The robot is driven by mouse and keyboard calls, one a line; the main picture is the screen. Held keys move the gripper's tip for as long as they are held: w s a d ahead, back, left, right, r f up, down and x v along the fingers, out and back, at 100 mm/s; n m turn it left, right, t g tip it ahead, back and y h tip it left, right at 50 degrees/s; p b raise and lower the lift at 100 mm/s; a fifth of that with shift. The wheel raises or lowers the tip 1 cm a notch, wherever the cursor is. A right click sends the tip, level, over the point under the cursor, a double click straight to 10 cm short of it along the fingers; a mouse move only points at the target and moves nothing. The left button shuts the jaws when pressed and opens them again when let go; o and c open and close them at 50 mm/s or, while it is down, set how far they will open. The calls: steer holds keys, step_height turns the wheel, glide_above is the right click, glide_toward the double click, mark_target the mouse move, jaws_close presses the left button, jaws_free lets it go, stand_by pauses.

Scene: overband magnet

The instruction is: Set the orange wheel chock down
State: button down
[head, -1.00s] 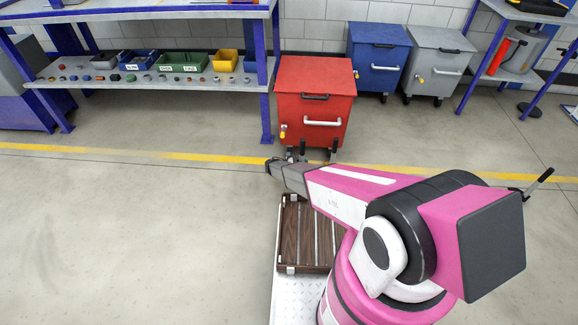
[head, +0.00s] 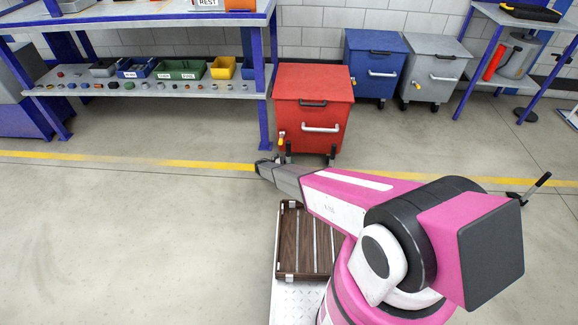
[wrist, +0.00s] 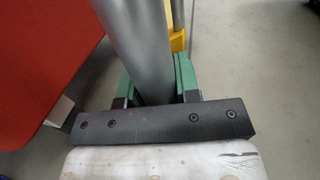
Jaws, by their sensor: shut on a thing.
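My gripper (head: 263,168) is low over the floor, by the lower left front of the red bin (head: 312,115) in the head view. In the wrist view my gripper (wrist: 158,82) has its green-padded fingers shut on a smooth grey cylindrical part (wrist: 145,45). What this part belongs to cannot be told. A yellow-orange piece (wrist: 178,40) shows just behind it; whether the two are joined is unclear. I cannot make out a whole orange wheel chock in either view. The gripper's tips are too small in the head view to show what they hold.
The red bin's side (wrist: 45,55) is close on the left in the wrist view. A blue bin (head: 373,65) and a grey bin (head: 432,70) stand behind. A shelf rack (head: 150,95) is at left. A slatted crate (head: 288,255) is near my arm. Floor at left is clear.

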steer(key=shift+w+a+f, duration=0.6)
steer(key=shift+w+f, duration=0.25)
steer(key=shift+w, duration=0.05)
steer(key=shift+f, duration=0.1)
steer(key=c, duration=0.8)
jaws_free()
steer(key=shift+c, duration=0.2)
steer(key=s+a, duration=0.2)
steer(key=a, duration=0.9)
steer(key=shift+a, duration=0.35)
